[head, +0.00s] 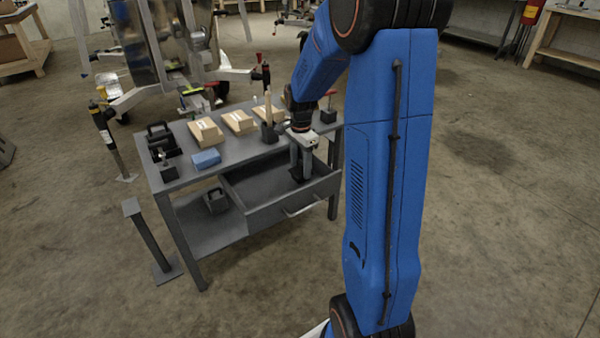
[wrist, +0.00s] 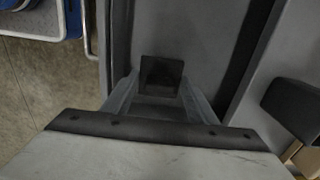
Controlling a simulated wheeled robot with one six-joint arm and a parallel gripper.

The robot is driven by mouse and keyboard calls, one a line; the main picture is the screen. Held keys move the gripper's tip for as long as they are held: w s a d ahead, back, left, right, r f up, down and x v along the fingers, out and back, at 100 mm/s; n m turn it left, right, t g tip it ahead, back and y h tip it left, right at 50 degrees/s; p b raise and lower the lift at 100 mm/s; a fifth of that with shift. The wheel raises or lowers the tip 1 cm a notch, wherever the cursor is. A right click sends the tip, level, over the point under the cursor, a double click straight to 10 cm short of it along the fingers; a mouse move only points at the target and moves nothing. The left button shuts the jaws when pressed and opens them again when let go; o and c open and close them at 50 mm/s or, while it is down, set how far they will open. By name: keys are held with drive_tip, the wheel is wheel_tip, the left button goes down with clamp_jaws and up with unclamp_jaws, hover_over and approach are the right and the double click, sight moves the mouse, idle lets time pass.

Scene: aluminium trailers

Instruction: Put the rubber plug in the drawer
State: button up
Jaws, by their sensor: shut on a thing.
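The drawer (head: 262,188) of the grey workbench is pulled open, with its handle (head: 304,209) at the front. My gripper (head: 299,172) points down into the right part of the drawer. It is shut on the dark rubber plug (wrist: 161,75), which shows between the fingertips in the wrist view. In the head view the plug is a small dark shape at the fingertips, low inside the drawer. I cannot tell whether it touches the drawer floor (wrist: 190,30).
On the bench top (head: 230,148) stand several wooden blocks (head: 206,130), a blue block (head: 206,159), black holders (head: 160,141) and a dark block with a wooden handle (head: 269,130). A dark object (head: 216,200) sits on the lower shelf. The drawer's left part is clear.

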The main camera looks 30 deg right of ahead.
sight(301, 172)
drive_tip(key=shift+f, duration=1.5)
drive_tip(key=shift+f, duration=0.1)
drive_tip(key=o, duration=1.1)
